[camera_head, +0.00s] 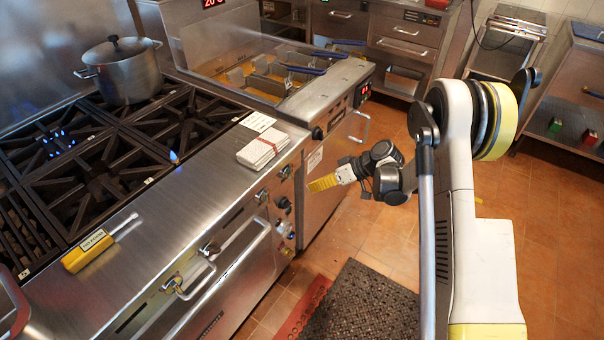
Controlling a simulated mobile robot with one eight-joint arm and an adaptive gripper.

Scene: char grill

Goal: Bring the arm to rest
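My arm (460,200) stands upright at the right of the view, white with yellow bands. The gripper's yellow fingers point left. They are seen side-on and small, so the gap between them cannot be made out. I see no object held in it.
The stove with black grates (110,182) fills the left, with a steel pot (122,76) at its back. A yellow-handled tool (90,250) and folded towels (262,149) lie on its ledge. A fryer (318,92) stands beyond. A dark mat (362,306) lies on the tiled floor.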

